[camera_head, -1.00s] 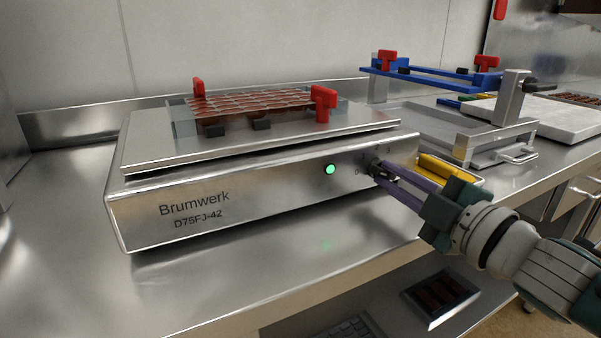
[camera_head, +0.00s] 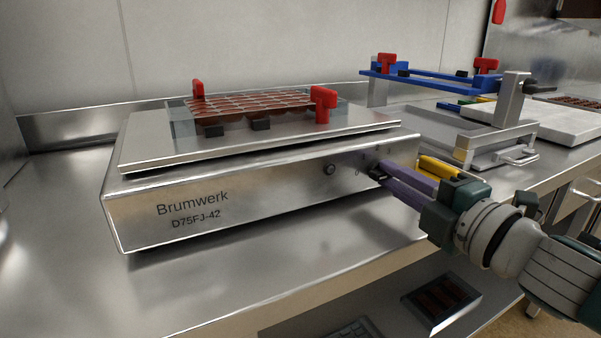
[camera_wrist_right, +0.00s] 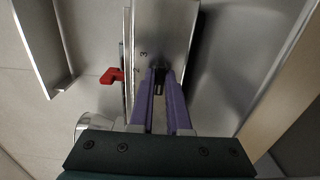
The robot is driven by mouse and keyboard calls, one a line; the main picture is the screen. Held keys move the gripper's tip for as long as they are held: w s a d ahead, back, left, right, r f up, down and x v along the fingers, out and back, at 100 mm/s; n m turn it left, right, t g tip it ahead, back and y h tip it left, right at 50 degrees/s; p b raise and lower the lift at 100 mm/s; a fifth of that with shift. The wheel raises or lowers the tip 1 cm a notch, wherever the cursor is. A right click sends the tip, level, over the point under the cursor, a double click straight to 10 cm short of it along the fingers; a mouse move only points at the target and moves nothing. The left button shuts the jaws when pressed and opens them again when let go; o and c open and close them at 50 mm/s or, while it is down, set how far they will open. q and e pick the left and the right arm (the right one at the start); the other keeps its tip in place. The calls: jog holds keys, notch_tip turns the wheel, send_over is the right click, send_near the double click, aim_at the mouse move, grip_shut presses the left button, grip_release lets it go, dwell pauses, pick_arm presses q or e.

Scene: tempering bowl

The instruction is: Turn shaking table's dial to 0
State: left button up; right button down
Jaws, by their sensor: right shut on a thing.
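The shaking table (camera_head: 260,200), a steel box marked "Brumwerk D75FJ-42", stands on the counter. Its small round lamp (camera_head: 329,169) is dark. The dark dial (camera_wrist_right: 159,73) is on the right of its front face, mostly hidden by my fingers; the marks 2 and 3 show beside it in the right wrist view. I cannot read the dial's setting. My right gripper (camera_head: 378,172) has purple fingers shut on the dial, and it also shows in the right wrist view (camera_wrist_right: 160,80). My left gripper is not in view.
A clear mold with brown contents (camera_head: 255,102) lies on the top plate between red clamps (camera_head: 323,104). A steel stand with a blue frame (camera_head: 430,79) is at the back right, with a yellow bar (camera_head: 438,167) near my gripper. The counter's front left is clear.

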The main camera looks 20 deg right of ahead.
jog(key=c, duration=0.9)
grip_release()
jog(key=s, duration=1)
jog(key=shift+d, duration=0.35)
jog(key=shift+w, duration=0.1)
